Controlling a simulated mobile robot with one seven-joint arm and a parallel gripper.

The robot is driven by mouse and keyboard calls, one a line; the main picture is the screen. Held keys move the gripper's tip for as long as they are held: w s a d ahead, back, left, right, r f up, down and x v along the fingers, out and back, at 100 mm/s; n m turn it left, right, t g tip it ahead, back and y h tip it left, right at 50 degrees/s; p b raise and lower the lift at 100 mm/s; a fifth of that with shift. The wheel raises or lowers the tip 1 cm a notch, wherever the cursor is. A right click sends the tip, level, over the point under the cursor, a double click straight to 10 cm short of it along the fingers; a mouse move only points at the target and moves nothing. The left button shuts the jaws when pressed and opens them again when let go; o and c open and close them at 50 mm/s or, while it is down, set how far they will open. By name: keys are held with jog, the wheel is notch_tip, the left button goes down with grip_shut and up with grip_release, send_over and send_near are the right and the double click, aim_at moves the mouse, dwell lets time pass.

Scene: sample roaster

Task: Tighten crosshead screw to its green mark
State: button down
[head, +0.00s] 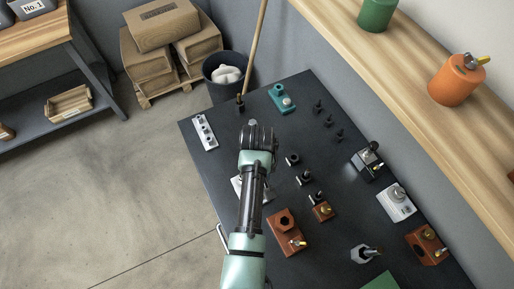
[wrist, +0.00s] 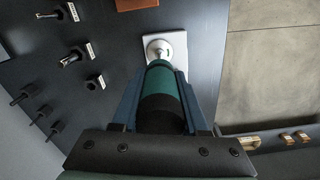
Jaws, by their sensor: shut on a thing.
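My gripper (wrist: 160,80) is shut on a green and black handled driver (wrist: 162,82), seen in the wrist view. The driver points away from the camera at a white plate (wrist: 178,42) on the dark table. A round silver screw fitting (wrist: 158,48) shows on that plate, just past the handle's far end. The handle hides the driver's tip, so I cannot tell whether it touches the screw. I cannot make out a green mark. In the head view the white plate (head: 236,187) shows partly from behind my arm, and the driver is hidden there.
A brown block (head: 285,233) and small labelled holders (head: 304,178) stand close by on the dark table (head: 228,118). A white strip with several knobs (head: 205,132) and a teal block (head: 283,98) lie farther back. Floor lies left of the table.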

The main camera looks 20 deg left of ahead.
jog(key=shift+r+m+p, duration=0.1)
jog(key=shift+m+p, duration=0.4)
jog(key=shift+m, duration=1.5)
jog(key=m+p, duration=0.1)
jog(key=m, duration=0.1)
jog(key=shift+m, duration=1)
jog(key=shift+a+m+p, duration=0.1)
jog(key=shift+m+p, duration=0.35)
jog(key=shift+m, duration=1.45)
